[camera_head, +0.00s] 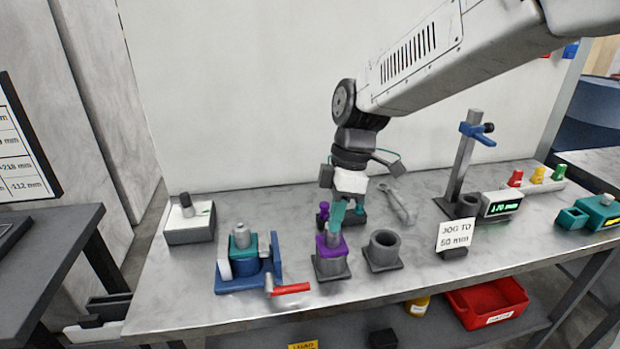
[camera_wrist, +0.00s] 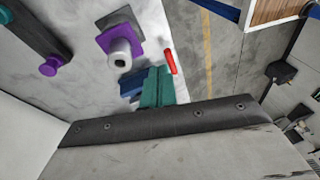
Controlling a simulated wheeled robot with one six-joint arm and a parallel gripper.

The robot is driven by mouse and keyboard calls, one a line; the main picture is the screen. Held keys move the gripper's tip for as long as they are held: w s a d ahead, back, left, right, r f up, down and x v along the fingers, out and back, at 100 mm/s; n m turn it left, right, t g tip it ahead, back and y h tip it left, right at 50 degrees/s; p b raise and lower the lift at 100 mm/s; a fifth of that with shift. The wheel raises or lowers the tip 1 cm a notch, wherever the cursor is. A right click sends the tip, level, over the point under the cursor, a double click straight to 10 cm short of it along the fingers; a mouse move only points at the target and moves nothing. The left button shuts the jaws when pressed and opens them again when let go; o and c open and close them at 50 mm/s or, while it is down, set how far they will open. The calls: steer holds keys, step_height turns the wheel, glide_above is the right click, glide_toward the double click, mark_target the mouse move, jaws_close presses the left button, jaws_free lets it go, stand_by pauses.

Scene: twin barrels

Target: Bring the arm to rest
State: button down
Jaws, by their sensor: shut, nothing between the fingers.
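My gripper (camera_head: 337,218) has teal fingers, which are shut and empty. It points down over the middle of the bench, by the top of the grey cylinder in the purple-collared barrel (camera_head: 331,246). I cannot tell from the head view whether they touch. In the wrist view the teal fingers (camera_wrist: 158,87) are together, and the purple barrel (camera_wrist: 120,45) stands beside them, apart in the picture. My arm reaches in from the upper right.
A blue fixture (camera_head: 236,267) with a teal-collared barrel and a red lever (camera_head: 291,289) stands at left. An empty grey socket (camera_head: 383,251) is right of the purple barrel. A sign (camera_head: 455,235), gauge stand (camera_head: 463,160) and display (camera_head: 501,205) stand further right.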

steer(key=s+d+r+m+t+h, duration=0.1)
steer(key=s+d+r+m, duration=0.2)
steer(key=s+d+m, duration=0.6)
steer(key=s+d+r+m+t+h, duration=0.1)
steer(key=s+d+r+m+t, duration=0.1)
steer(key=s+d+m, duration=0.7)
steer(key=shift+s+d+r, duration=0.15)
steer(key=shift+s+r, duration=0.3)
steer(key=shift+s, duration=0.95)
